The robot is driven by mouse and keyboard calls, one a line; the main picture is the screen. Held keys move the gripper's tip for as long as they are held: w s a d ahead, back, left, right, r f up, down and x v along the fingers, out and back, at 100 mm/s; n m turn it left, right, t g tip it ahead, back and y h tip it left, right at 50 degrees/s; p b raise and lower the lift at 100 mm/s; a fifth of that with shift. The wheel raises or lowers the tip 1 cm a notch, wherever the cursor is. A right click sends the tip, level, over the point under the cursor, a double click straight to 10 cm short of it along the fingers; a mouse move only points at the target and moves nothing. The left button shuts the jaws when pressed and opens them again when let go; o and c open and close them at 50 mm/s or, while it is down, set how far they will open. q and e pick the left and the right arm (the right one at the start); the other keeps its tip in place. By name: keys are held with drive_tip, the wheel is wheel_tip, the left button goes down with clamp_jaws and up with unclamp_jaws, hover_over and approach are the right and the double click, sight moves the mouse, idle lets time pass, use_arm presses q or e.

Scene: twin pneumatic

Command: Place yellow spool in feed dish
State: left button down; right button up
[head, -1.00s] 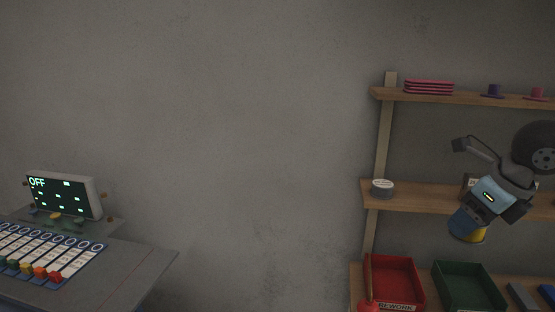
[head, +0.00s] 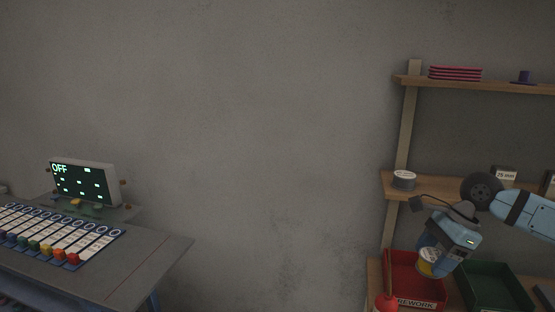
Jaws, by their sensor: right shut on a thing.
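My right gripper (head: 430,256) is shut on the yellow spool (head: 427,268), in front of the shelf rack at the right of the head view. The spool shows a pale face and a yellow side, and the gripper fingers cover part of it. It appears in front of the red bin; I cannot tell the distance between them. No dish that I can surely name as the feed dish is in view. My left gripper is not in view.
A round grey tin (head: 404,180) stands on the middle shelf. A red REWORK bin (head: 415,296) and a green bin (head: 497,285) sit on the low shelf. At left, a grey console table (head: 150,254) bears an OFF display (head: 84,182) and several coloured sliders. The wall between is bare.

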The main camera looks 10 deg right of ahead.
drive_tip(key=w+a+f+n+g+h+b, duration=0.2)
drive_tip(key=w+a+f+n+g, duration=0.15)
drive_tip(key=a+f+n, duration=0.5)
drive_tip(key=w+a+f+n+g+h+b, duration=0.25)
drive_tip(key=w+a+f+n, duration=0.25)
drive_tip(key=a+n, duration=0.7)
drive_tip(key=s+r+p, duration=0.2)
drive_tip(key=r+p, duration=0.6)
drive_tip(key=r, duration=0.1)
drive_tip(key=s+r+p, duration=0.3)
drive_tip(key=r+p, duration=0.6)
drive_tip(key=r, duration=0.1)
drive_tip(key=shift+d, duration=0.2)
drive_tip(key=shift+f, duration=0.1)
